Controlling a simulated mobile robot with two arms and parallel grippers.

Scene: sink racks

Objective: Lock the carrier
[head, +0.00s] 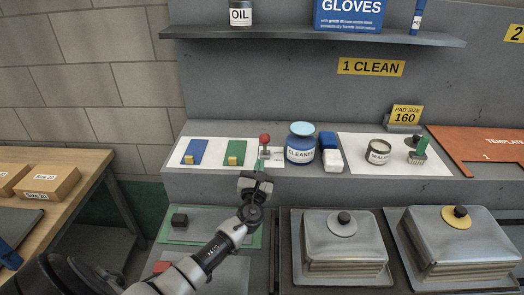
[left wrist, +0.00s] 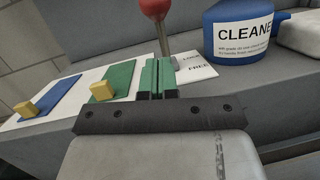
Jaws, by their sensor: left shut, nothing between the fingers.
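A lever with a red ball knob (head: 265,138) stands at the back of the upper ledge; the knob also shows at the top of the left wrist view (left wrist: 155,8). Beside its foot is a white label (left wrist: 196,66) with FREE readable and another word partly hidden. My left gripper (head: 262,162) is shut and empty, with green fingertips (left wrist: 157,76) in front of the lever's foot. I cannot tell whether they touch the lever. The fingers hide the lower rod. I cannot tell which part is the carrier. My right gripper is not in view.
A blue plate (head: 195,151) and a green plate (head: 235,151) with yellow blocks lie left of the lever. A blue CLEANER jar (head: 300,146) stands close on its right. Two metal lidded blocks (head: 345,240) (head: 460,235) sit below the ledge. A shelf (head: 300,36) overhangs the back.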

